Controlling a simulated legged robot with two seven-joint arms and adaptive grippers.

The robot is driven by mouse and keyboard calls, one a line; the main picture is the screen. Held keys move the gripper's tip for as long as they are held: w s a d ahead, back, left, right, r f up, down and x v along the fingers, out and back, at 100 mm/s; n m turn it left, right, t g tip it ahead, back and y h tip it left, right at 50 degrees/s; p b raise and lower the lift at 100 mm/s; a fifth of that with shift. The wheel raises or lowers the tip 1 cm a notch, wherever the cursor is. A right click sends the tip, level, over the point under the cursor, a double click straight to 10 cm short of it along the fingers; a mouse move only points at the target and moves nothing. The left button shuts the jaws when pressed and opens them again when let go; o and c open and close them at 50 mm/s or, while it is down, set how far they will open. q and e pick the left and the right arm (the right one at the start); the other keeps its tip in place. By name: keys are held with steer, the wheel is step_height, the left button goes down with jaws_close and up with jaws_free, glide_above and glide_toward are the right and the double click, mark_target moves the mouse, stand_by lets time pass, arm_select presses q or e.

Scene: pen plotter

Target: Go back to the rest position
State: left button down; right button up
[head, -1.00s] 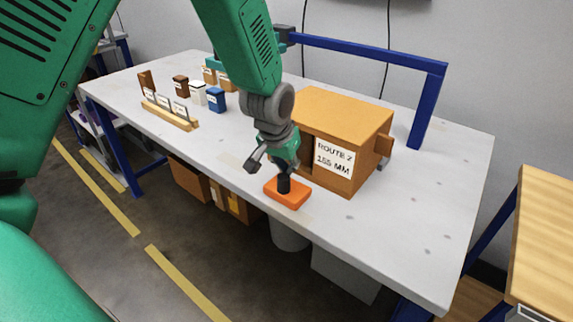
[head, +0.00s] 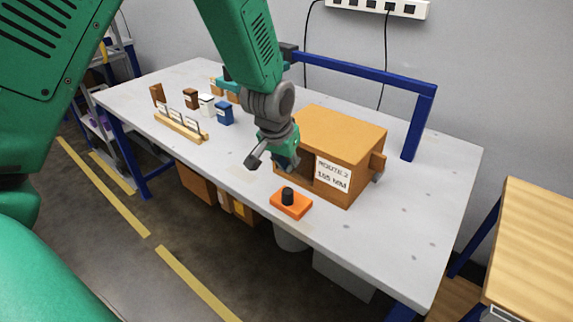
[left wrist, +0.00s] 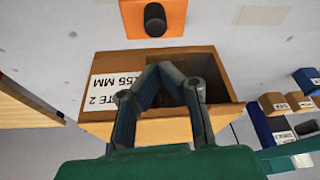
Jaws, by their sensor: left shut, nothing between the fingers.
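My left gripper (head: 282,161) hangs above the table in front of the orange-brown box, with its fingers partly hidden by its own wrist. In the left wrist view its fingertips (left wrist: 164,68) meet, shut and empty. An orange block with a black knob (head: 291,205) sits on the table just below and in front of the gripper, apart from it. It also shows at the top of the left wrist view (left wrist: 130,20). My right gripper is not in view.
The box (head: 340,135), labelled "ROUTE 2 155 MM", stands close behind the gripper. A wooden rack with cards (head: 180,125) and several small blocks stand at the left. A blue frame (head: 418,125) rises at the back right. The table's right front is clear.

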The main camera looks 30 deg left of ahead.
arm_select(q)
steer(key=shift+s+a+r, duration=0.15)
steer(key=shift+a+r, duration=0.15)
steer(key=shift+r, duration=0.15)
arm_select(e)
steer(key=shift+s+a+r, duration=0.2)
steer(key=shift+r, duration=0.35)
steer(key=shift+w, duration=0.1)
arm_select(q)
steer(key=shift+s+d+f, duration=0.15)
steer(key=shift+f, duration=0.15)
steer(key=s+d+f+m+g+b, duration=0.1)
steer(key=s+d+f+g, duration=0.1)
steer(key=s+f, duration=1.15)
steer(key=s+d+f, duration=0.1)
steer(key=s+f, duration=0.4)
steer(key=s, duration=0.3)
steer(key=s+d+f+m+g+b, duration=0.1)
steer(key=s+f, duration=0.3)
steer(key=s, duration=0.5)
steer(key=shift+f, duration=0.35)
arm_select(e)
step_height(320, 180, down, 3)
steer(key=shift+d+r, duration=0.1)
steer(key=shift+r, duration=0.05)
